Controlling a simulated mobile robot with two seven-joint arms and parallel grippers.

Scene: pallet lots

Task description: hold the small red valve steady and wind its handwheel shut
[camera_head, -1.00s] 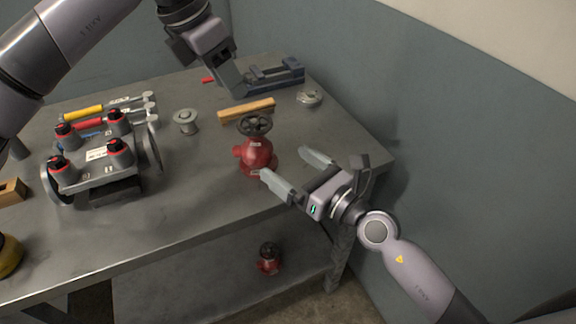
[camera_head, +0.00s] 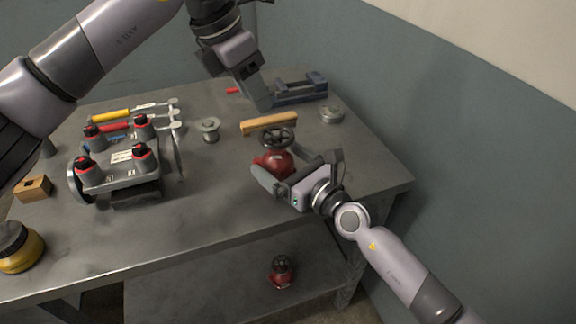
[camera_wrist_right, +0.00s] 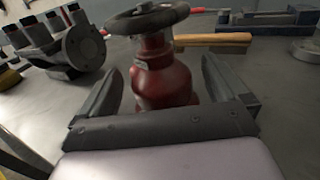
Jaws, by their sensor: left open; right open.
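The small red valve (camera_head: 274,161) stands upright on the bench near its right end. Its dark handwheel (camera_head: 279,138) is on top. In the right wrist view the red body (camera_wrist_right: 162,80) sits between my right gripper's fingers, with a gap on both sides, and the handwheel (camera_wrist_right: 147,17) is above them. My right gripper (camera_head: 275,178) is open around the valve's body, low over the bench. My left gripper (camera_head: 262,98) is higher, beyond the valve near the blue-grey vise, pointing down. Its fingers look close together from this angle, with nothing seen between them.
A grey manifold with red-ringed knobs (camera_head: 120,165) stands at left. A metal spool (camera_head: 210,130) is between. Another red valve (camera_head: 281,272) is on the lower shelf.

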